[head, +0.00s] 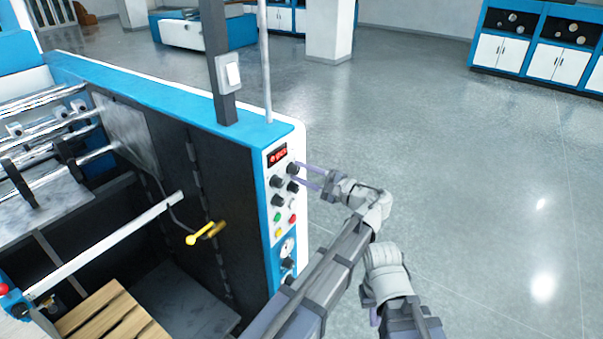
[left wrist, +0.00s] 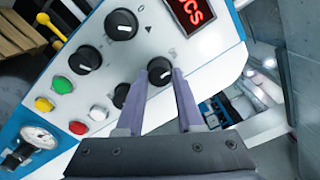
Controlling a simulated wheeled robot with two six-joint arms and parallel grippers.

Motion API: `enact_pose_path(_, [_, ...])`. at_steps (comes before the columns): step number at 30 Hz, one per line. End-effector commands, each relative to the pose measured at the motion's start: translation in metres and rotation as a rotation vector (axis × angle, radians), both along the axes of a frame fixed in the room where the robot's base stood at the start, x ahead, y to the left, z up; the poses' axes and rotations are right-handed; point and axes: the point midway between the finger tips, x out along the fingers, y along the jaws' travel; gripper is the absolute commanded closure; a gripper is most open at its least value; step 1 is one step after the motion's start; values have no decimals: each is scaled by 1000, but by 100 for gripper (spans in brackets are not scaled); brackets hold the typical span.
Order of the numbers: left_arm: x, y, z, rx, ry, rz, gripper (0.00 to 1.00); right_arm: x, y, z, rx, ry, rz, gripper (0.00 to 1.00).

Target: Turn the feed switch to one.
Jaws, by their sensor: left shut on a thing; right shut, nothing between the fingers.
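The control panel (head: 281,215) on the end of the blue and white machine carries several black rotary knobs. My left gripper (head: 298,175) reaches it from the right, with its two purple fingers pointing at the panel. In the left wrist view, the fingertips (left wrist: 162,76) are shut on a black knob (left wrist: 159,68) below the red display (left wrist: 194,12). A light pointer line shows on that knob. I cannot read its label or tell its exact setting. My right gripper (head: 374,316) is shut and empty at the lower right, only a little of its fingers showing, clear of the panel.
Other knobs (left wrist: 121,25) sit close beside the held one. Green (left wrist: 62,85), white and red (left wrist: 78,128) buttons and a gauge (left wrist: 40,139) lie lower on the panel. A yellow handle (head: 205,233) juts from the machine's inner side. Open floor (head: 450,170) lies to the right.

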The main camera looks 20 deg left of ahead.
Motion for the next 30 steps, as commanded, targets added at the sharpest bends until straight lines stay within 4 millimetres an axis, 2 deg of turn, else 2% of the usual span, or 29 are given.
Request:
enact_pose_path(19, [-1,-1,-1,-18,-41,1,100,0,0,0,0,0,0,100])
enact_pose_path(20, [-1,-1,-1,-18,-41,1,62,0,0,0,0,0,0,100])
enact_pose_path(27, [-1,0,-1,-17,-42,0,35,0,0,0,0,0,0,100])
enact_pose_path(30, [0,0,0,-17,-41,1,34,0,0,0,0,0,0,100])
